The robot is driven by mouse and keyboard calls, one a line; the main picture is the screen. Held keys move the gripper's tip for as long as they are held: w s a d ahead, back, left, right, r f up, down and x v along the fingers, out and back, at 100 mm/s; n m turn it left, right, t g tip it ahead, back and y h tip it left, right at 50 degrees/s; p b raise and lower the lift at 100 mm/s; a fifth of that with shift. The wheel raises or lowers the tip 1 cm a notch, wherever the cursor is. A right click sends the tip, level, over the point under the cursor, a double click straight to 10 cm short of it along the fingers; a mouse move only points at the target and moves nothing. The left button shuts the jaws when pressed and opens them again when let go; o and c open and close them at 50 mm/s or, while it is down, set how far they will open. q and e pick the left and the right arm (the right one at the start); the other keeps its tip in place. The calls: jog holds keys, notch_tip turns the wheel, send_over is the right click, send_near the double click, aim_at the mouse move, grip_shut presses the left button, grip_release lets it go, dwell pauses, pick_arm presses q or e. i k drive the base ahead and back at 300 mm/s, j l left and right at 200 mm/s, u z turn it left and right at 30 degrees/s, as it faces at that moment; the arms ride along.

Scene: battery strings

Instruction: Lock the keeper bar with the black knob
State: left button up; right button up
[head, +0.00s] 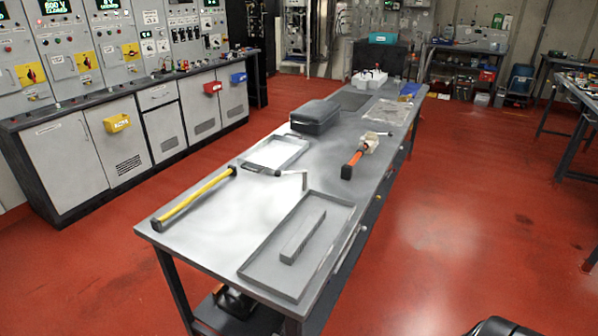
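I cannot make out a keeper bar fitted in place or a black knob in the head view. A long grey bar-like piece (302,238) lies in a shallow grey tray (262,262) at the near end of the long metal table; I cannot tell whether it is the keeper bar.
The metal table (215,222) carries a yellow-handled tool (195,198), an orange-and-black-handled tool (352,163), a smaller tray (296,150) and a dark case (315,116). Grey control cabinets (68,165) stand at the left. Red floor (460,210) is clear to the right.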

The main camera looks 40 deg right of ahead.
aim_at(278, 173)
jog(key=i+l, duration=0.15)
jog(key=i+z, duration=0.1)
jog(key=z, duration=0.25)
jog(key=i+z, duration=0.15)
jog(key=z, duration=0.25)
jog(key=i+z, duration=0.1)
jog(key=z, duration=0.25)
